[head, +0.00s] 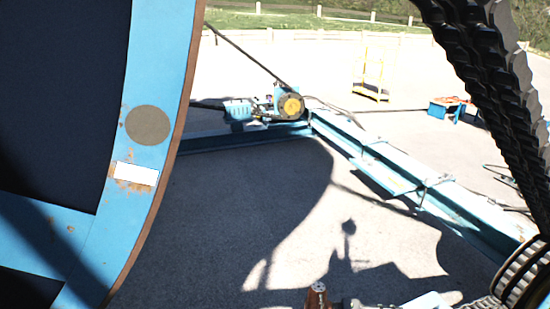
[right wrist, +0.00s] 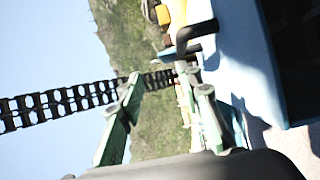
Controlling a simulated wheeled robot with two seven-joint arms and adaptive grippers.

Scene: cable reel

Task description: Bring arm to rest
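My right gripper (right wrist: 165,88) shows in the right wrist view with its two greenish fingers spread apart. It looks open, and I see nothing held between the fingers. A black link chain (right wrist: 60,105) runs in from the left and passes behind the fingers. The gripper's distance from the chain is hard to tell. No gripper shows in the head view, and my left gripper is out of sight.
A large blue reel (head: 150,90) fills the left of the head view. Blue beams (head: 455,200) carry a motor (head: 291,106). A thick black chain (head: 490,90) hangs at right. A yellow stand (head: 372,75) and blue bench (head: 443,108) stand behind. Pavement between reel and beams is clear.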

